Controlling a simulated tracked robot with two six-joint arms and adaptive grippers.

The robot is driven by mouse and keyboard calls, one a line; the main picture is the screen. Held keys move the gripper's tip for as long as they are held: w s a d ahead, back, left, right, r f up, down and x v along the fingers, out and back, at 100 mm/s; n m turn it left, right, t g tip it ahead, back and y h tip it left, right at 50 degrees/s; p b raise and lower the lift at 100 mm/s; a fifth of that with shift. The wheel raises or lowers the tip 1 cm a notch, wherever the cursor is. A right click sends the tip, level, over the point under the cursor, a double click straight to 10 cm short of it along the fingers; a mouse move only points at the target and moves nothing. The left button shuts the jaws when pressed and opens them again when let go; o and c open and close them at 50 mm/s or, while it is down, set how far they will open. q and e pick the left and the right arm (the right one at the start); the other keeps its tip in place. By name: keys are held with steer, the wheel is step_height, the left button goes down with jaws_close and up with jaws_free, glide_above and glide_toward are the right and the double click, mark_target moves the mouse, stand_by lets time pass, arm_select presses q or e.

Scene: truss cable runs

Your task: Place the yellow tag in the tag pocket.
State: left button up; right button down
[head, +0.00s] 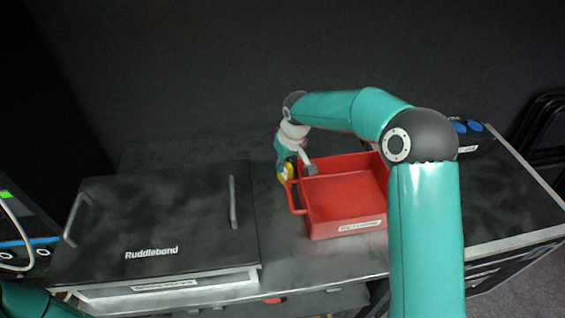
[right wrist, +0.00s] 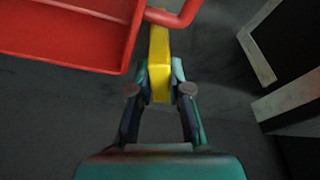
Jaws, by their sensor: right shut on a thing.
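The yellow tag (right wrist: 160,60) stands out between the two fingers of my right gripper (right wrist: 160,85) in the right wrist view. The gripper is shut on it. In the head view a bit of the tag (head: 286,172) shows at the left edge of the red tray, near its handle, with my right gripper (head: 284,162) partly covering it. The tag's far end meets the tray's red handle in the wrist picture; I cannot tell if they touch. I cannot make out the tag pocket. My left gripper is out of view.
The red tray (head: 345,209) has a handle (head: 293,197) on its left side and stands on a dark worktop. A black case (head: 150,220) with grey handles lies left of it. A dark strip of worktop between them is clear.

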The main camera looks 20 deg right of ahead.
steer(key=shift+f, duration=0.1)
steer(key=c, duration=1.4)
jaws_free()
